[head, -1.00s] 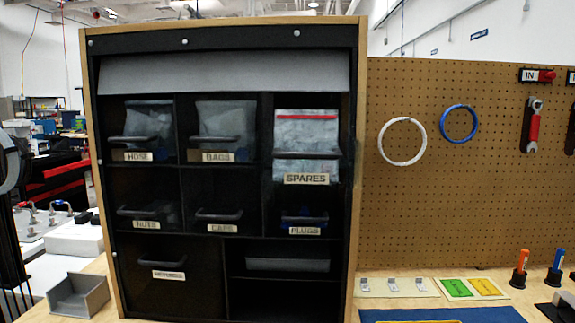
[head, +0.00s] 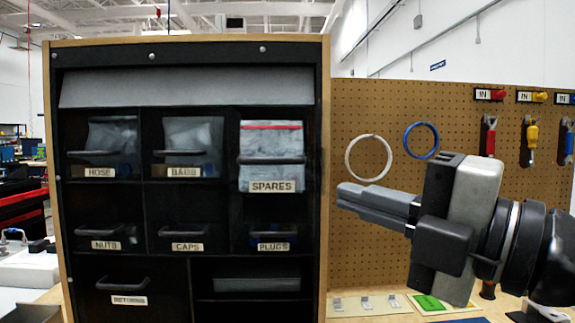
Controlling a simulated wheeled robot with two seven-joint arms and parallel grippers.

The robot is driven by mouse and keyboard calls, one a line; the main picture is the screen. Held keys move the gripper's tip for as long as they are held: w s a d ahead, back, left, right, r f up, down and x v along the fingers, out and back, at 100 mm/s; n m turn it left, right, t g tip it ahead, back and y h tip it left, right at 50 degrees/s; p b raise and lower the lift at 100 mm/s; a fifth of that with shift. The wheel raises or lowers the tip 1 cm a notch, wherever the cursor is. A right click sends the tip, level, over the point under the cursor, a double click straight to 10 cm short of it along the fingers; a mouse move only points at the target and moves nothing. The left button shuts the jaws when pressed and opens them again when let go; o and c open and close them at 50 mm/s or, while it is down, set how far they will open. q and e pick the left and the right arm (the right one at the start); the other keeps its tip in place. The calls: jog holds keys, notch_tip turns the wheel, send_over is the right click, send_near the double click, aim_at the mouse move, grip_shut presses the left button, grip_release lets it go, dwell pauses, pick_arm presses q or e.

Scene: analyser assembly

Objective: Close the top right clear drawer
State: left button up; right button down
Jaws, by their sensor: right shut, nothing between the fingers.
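The top right clear drawer, labelled SPARES (head: 271,170), is in the black cabinet (head: 170,60) in the head view. It holds a clear bag with a red strip. Its dark handle and label look larger and lower than those of the HOSE drawer (head: 100,155) and BAGS drawer (head: 184,155), so it stands out toward me. My right gripper (head: 345,197) is shut and empty, to the right of the cabinet and in front of the pegboard. Its fingers point left, apart from the drawer. My left gripper is not in view.
Below are the NUTS (head: 105,232), CAPS (head: 187,233) and PLUGS (head: 272,235) drawers. The pegboard (head: 350,240) carries a white ring (head: 368,157), a blue ring (head: 421,140) and hanging tools. The space before the cabinet front looks clear.

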jog(key=p, duration=0.9)
send_near(266, 163)
jog(key=shift+x, duration=3)
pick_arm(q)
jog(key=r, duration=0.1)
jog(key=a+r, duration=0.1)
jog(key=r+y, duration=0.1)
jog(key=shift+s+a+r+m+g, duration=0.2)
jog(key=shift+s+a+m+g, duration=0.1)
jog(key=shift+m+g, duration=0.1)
pick_arm(e)
jog(key=shift+s, duration=0.1)
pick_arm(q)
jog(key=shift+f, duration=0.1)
